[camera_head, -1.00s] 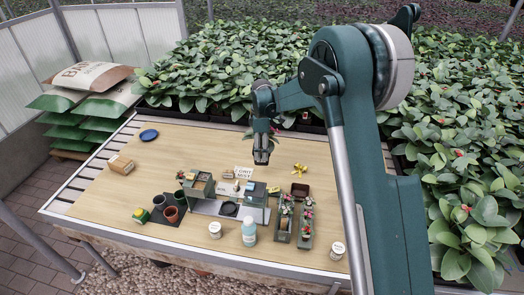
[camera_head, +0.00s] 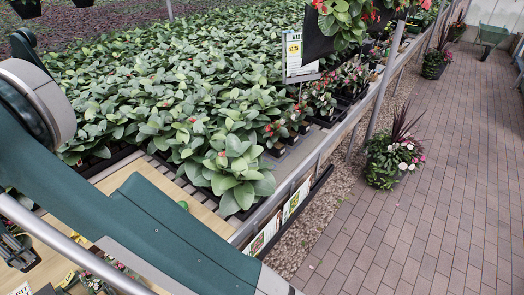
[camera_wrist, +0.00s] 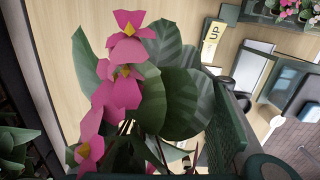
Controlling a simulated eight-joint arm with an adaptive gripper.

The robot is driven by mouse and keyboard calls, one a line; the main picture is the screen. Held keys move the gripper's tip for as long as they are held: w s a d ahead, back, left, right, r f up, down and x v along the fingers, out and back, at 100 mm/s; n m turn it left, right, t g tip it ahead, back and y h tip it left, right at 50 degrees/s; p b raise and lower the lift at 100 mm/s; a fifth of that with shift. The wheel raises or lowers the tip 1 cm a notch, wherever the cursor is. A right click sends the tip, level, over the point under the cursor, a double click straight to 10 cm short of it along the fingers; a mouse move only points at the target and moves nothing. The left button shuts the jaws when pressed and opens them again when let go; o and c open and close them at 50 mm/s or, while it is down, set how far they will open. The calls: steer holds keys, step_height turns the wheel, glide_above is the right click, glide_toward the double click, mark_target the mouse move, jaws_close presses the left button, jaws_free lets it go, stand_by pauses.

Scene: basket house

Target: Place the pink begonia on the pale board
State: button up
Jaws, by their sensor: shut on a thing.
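The pink begonia (camera_wrist: 125,75) fills the left and middle of the wrist view, with pink petals, yellow centres and broad green leaves. My gripper (camera_head: 18,250) shows only partly at the left edge of the head view, and it is shut on the begonia. Leaves and flowers hide the contact and most of the pot. In the wrist view a pale flat piece (camera_wrist: 248,72) lies on the wooden table right of the begonia. I cannot tell whether it is the pale board.
The wooden table (camera_head: 45,262) shows at the lower left of the head view. A yellow "UP" sign (camera_wrist: 212,40) and a grey-blue item (camera_wrist: 288,82) lie right of the begonia. Dense leafy plants (camera_head: 170,100) stand behind the table. A brick aisle (camera_head: 400,220) runs along the right.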

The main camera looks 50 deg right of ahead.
steer(key=w+d+m, duration=0.2)
steer(key=w+d, duration=0.1)
steer(key=d, duration=1.1)
steer(key=w+d+m, duration=0.2)
steer(key=d+m, duration=0.1)
steer(key=d, duration=1.1)
steer(key=s+d+m, duration=0.3)
steer(key=d+m, duration=0.1)
steer(key=d, duration=2.3)
steer(key=s+d+m, duration=0.2)
steer(key=s+d, duration=0.3)
steer(key=d, duration=0.7)
steer(key=s+d+m, duration=0.3)
steer(key=s+d, duration=0.3)
steer(key=d, duration=0.7)
steer(key=s+d+m, duration=0.5)
steer(key=s+d, duration=1.4)
steer(key=d, duration=0.1)
steer(key=shift+d, duration=0.3)
step_height(320, 180, down, 6)
steer(key=b, duration=0.1)
